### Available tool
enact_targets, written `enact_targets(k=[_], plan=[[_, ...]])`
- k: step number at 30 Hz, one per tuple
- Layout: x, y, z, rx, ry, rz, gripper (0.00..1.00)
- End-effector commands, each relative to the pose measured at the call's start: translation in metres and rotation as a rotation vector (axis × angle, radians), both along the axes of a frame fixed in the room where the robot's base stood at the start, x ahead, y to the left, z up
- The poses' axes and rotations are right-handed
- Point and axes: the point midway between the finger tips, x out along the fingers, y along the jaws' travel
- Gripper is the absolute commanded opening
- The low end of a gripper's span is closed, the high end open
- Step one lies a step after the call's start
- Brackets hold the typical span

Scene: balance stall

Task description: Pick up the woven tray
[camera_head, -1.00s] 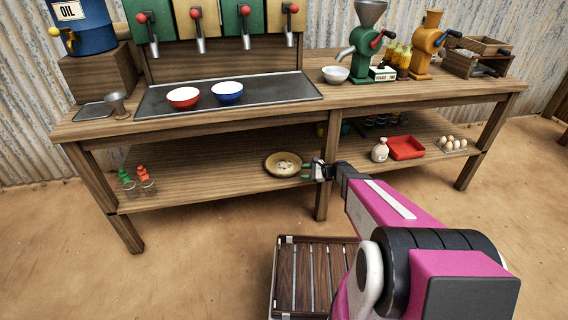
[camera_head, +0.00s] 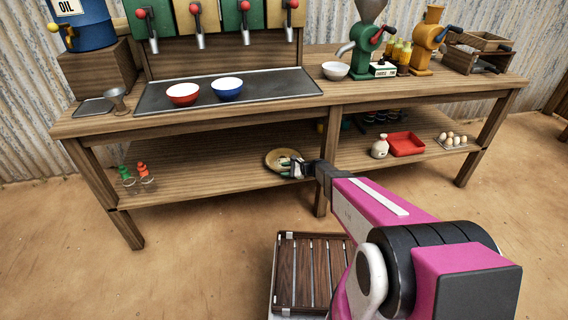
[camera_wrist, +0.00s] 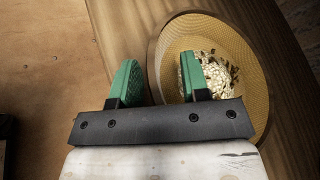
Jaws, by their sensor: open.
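The woven tray (camera_head: 272,158) is a shallow, round, tan dish on the lower shelf, left of the middle leg. In the wrist view the woven tray (camera_wrist: 232,38) holds a heap of pale and dark seeds (camera_wrist: 213,72). My gripper (camera_head: 287,168) reaches in from the right and covers part of the tray in the head view. In the wrist view my gripper (camera_wrist: 160,82) has its green fingers apart, one outside the tray's left rim and one over its inside. The near rim lies between them. I cannot tell whether either finger touches it.
The middle leg (camera_head: 321,190) stands just right of my gripper. The upper tabletop (camera_head: 230,118) runs above the shelf. Shakers (camera_head: 138,178) stand at the shelf's left; a white jug (camera_head: 380,148) and red tray (camera_head: 406,144) at its right. The shelf between the shakers and woven tray is clear.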

Motion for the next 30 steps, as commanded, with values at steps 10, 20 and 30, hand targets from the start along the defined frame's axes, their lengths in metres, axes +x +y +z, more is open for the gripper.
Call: enact_targets(k=[10,20,30], plan=[[0.0,-0.001,0.0,-0.001,0.0,-0.001,0.0],[-0.001,-0.001,0.001,-0.001,0.001,-0.001,0.0],[-0.004,-0.006,0.021,0.0,0.0,-0.001,0.0]])
